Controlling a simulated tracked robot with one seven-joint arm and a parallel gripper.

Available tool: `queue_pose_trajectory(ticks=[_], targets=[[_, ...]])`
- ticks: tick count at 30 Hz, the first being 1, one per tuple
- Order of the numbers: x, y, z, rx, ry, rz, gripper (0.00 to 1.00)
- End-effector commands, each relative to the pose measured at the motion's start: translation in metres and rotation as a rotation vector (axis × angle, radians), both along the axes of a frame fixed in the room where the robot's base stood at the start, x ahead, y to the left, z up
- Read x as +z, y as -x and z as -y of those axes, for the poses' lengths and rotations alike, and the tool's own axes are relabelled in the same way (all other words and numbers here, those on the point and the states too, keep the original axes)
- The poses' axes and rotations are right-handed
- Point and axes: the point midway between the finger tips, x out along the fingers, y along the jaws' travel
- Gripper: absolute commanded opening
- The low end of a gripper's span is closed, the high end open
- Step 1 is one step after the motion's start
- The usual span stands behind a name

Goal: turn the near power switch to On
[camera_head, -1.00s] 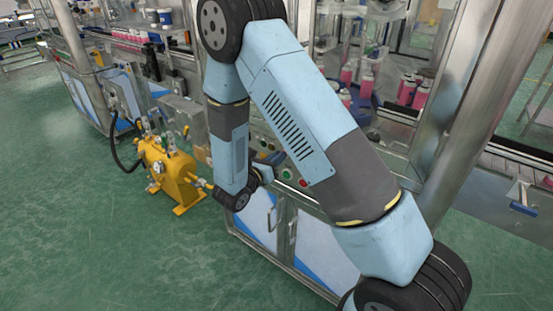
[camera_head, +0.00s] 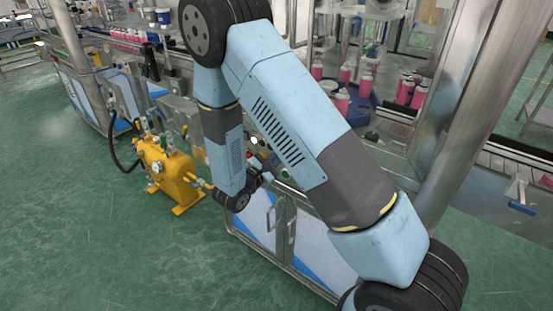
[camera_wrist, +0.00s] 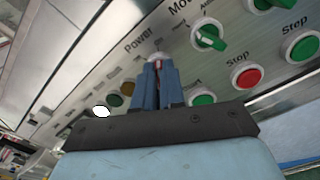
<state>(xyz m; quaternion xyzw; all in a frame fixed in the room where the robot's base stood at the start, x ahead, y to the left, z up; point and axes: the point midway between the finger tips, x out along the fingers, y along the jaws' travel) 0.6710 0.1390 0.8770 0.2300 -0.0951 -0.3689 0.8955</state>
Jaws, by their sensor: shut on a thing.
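The power switch (camera_wrist: 157,58) is a small light grey knob with a red part, below the "Power" lettering on the grey panel in the wrist view. My gripper (camera_wrist: 158,70) has its two blue fingers on either side of the knob, closed on it. The fingers hide most of the knob, so I cannot read its setting. In the head view my gripper (camera_head: 265,174) is at the front panel, partly behind my own arm, and the switch is hidden there.
A green selector knob (camera_wrist: 207,37), a red stop button (camera_wrist: 247,77) and green buttons (camera_wrist: 301,46) sit close to the right. More small round parts (camera_wrist: 115,100) lie to the left. A yellow tank (camera_head: 168,172) stands on the floor left of my arm.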

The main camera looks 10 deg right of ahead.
Motion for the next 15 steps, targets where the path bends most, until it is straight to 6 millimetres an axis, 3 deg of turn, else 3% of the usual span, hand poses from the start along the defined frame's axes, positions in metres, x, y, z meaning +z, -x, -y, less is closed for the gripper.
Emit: queue_pose_trajectory(ticks=[15], targets=[[-0.0026, 0.0014, -0.0010, 0.003, -0.029, 0.020, 0.00]])
